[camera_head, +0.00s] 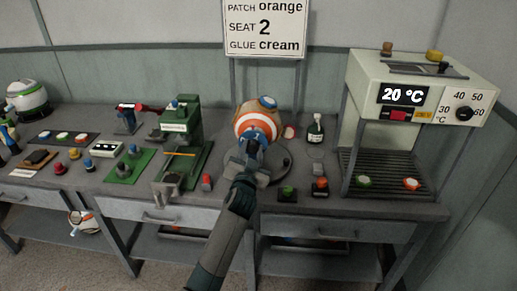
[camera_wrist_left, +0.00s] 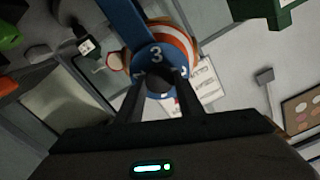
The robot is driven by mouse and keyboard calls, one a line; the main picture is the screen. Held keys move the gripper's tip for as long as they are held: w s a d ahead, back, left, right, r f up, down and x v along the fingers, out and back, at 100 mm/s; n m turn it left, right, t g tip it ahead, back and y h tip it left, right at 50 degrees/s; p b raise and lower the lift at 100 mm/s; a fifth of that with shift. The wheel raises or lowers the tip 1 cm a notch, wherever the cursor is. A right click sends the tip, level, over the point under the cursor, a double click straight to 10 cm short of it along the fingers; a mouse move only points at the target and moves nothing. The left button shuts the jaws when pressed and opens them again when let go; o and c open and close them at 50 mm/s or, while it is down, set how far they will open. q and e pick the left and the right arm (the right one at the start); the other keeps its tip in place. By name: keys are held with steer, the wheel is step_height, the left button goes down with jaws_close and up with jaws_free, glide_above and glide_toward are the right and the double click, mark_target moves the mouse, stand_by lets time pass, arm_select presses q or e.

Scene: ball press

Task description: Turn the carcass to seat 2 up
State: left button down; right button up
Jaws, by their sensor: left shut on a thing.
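The carcass, a white ball with orange bands (camera_head: 256,122), sits on a round dark stand at the middle of the bench. A blue cap (camera_head: 267,102) shows on its upper side. A blue numbered dial (camera_head: 250,146) is at its front; in the left wrist view the dial (camera_wrist_left: 157,56) shows a 3, other digits partly covered. The banded ball (camera_wrist_left: 180,42) is behind it. My left gripper (camera_head: 245,164) reaches in from below, its fingers (camera_wrist_left: 160,84) closed on the dark knob at the dial's centre. The knob is mostly hidden in the head view. My right gripper is not visible.
A sign (camera_head: 264,28) behind reads patch orange, seat 2, glue cream. A green press (camera_head: 180,125) stands left. A dark bottle (camera_head: 315,130) and an oven showing 20 °C (camera_head: 440,75) stand right. Small coloured parts crowd the bench's left; the bench top is narrow.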

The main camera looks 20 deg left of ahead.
arm_select(q)
steer(key=shift+m+p, duration=0.4)
steer(key=shift+m, duration=0.7)
steer(key=shift+d+m+p, duration=0.1)
steer(key=shift+m+p, duration=0.7)
steer(key=shift+m, duration=1.3)
steer(key=shift+m+p, duration=0.7)
steer(key=shift+m, duration=1.2)
steer(key=shift+f+m+p, duration=0.1)
steer(key=shift+m+p, duration=0.3)
steer(key=shift+m, duration=1.2)
steer(key=c, duration=1.2)
jaws_free()
steer(key=shift+f, duration=0.1)
steer(key=shift+s+d, duration=0.1)
